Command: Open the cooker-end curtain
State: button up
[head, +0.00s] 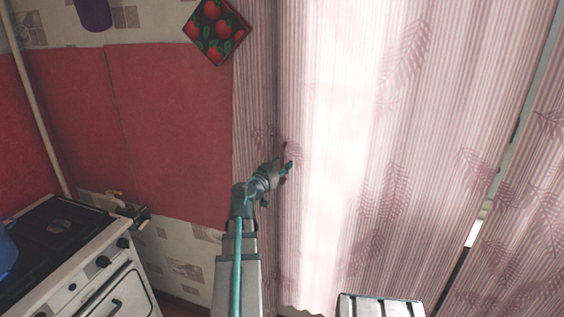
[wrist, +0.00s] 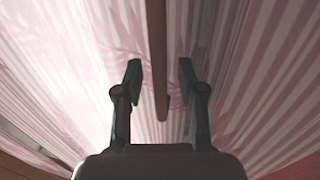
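The cooker-end curtain (head: 430,130) is pink and white striped with a leaf pattern. It hangs in folds across the middle of the head view, brightly backlit, and spreads from the red wall to a narrow gap on the right. My gripper (head: 287,165) is in front of its left part, close to a fold. In the wrist view my gripper (wrist: 160,75) has its two fingers apart. A brown upright strip (wrist: 156,40) comes down between them; I cannot tell what it is or whether the fingers touch it. Striped cloth shows on both sides.
A white cooker (head: 85,265) with a blue pot (head: 6,250) stands at the lower left. A pipe (head: 35,95) runs up the wall beside it. A strawberry-patterned potholder (head: 215,30) hangs left of the curtain. Another curtain (head: 525,245) hangs at the right.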

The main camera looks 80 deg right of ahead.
jog(key=shift+s+d, duration=0.1)
jog(key=shift+d, duration=0.1)
grip_shut()
dwell(0.3)
jog(key=shift+s+f, duration=0.1)
